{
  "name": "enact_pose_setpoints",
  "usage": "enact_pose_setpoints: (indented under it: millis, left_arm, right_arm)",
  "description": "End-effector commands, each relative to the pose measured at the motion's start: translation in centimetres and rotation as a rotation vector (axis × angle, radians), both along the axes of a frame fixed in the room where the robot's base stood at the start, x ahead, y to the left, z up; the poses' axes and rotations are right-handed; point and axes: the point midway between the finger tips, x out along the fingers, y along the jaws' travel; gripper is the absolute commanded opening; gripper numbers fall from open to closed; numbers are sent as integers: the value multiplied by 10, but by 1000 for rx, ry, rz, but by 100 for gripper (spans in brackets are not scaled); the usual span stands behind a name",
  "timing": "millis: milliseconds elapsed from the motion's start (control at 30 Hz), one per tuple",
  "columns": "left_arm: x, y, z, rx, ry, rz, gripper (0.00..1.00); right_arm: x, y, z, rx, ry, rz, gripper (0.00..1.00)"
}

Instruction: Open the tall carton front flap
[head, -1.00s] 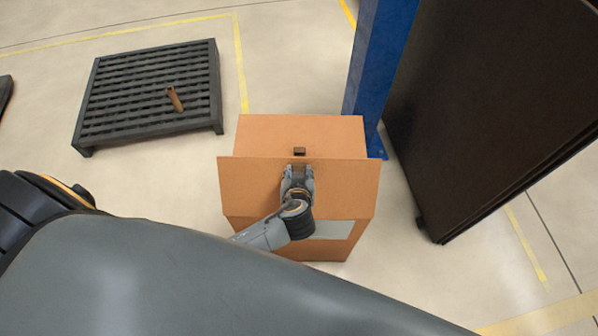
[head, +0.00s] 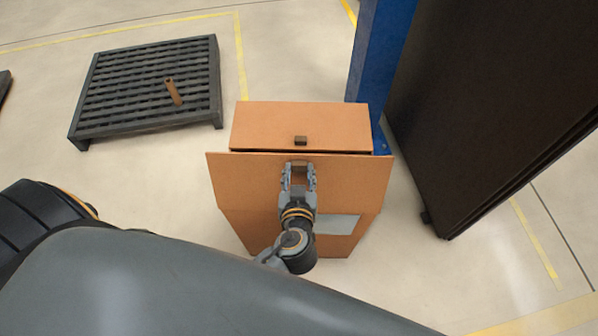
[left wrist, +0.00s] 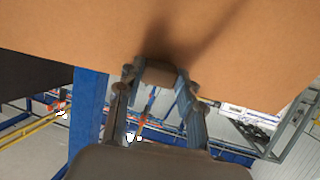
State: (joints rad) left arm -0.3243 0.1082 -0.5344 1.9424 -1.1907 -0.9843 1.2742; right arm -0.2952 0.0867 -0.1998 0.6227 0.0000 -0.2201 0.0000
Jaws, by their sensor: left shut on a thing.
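The tall brown carton (head: 257,237) stands on the floor in the middle of the head view. Its front flap (head: 240,180) is angled outward over the front face, and a thin dark gap shows between it and the other top flap (head: 260,125). That flap has a small dark tab (head: 300,140). My left gripper (head: 299,170) is shut on the front flap's tab, which shows between the fingertips in the left wrist view (left wrist: 161,73). The flap's brown panel (left wrist: 80,30) fills the top of that view. My right gripper is out of view.
A blue post (head: 380,60) stands just behind the carton on the right, with a large dark panel (head: 470,100) beyond it. A grey slatted pallet (head: 110,100) with a small brown piece (head: 173,92) lies at the back left. Floor left of the carton is clear.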

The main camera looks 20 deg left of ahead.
Motion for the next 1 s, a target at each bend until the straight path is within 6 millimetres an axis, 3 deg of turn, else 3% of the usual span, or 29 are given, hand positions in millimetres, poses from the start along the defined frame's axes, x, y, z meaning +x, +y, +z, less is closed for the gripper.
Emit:
enact_pose_setpoints:
  millis: [367, 733, 767, 800, 867, 1000]
  left_arm:
    - [-1, 0, -1, 0, 4, 1, 0]
    - [-1, 0, -2, -1, 4, 0, 0]
    - [-1, 0, -2, -1, 4, 0, 39]
    - [-1, 0, -2, -1, 4, 0, 47]
    - [-1, 0, -1, -1, 4, 0, 59]
    - [0, 0, -1, 0, 2, 0, 60]
  right_arm:
    - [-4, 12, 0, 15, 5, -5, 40]
    - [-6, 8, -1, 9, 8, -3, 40]
    - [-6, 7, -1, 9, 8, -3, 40]
    - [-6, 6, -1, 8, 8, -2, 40]
    - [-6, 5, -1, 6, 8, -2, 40]
    - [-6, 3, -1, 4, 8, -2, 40]
